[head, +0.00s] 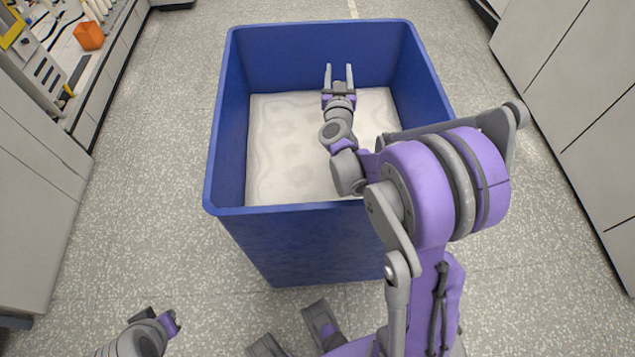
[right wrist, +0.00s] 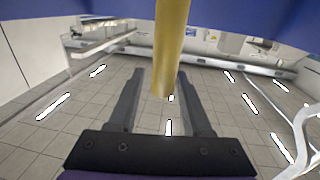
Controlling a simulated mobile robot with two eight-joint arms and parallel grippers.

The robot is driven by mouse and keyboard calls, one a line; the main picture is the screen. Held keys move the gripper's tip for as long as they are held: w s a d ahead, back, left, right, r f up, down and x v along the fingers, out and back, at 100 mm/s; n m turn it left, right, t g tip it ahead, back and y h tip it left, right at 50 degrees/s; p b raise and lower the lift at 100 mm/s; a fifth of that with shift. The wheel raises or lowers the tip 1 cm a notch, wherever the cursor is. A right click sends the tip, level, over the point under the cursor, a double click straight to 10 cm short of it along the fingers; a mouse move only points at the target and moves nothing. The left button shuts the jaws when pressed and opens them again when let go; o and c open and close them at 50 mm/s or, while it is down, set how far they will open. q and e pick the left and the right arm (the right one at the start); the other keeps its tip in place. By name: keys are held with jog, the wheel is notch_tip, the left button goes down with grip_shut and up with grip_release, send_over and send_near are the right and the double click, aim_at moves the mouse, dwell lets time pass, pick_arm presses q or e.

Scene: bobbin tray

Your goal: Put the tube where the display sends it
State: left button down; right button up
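My right gripper (head: 339,68) is inside the mouth of a blue bin (head: 225,130), its two fingers apart. The right wrist view also shows its fingers apart (right wrist: 161,72). There a yellow tube (right wrist: 171,45) comes from the top edge and ends between the fingers, with gaps on both sides. The tube is not seen in the head view. My left gripper (head: 166,322) is low at the left, outside the bin; its fingers are not clear. No display is readable in these views.
The bin has a pale bottom (head: 285,135). A workbench at the upper left holds an orange block (head: 89,36) and other small items. Grey cabinets (head: 575,80) line the right. Speckled floor is open on both sides of the bin.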

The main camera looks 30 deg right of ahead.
jog(key=shift+o, duration=0.6)
jog(key=v, duration=1.1)
jog(key=shift+b, duration=0.35)
jog(key=shift+d, duration=0.1)
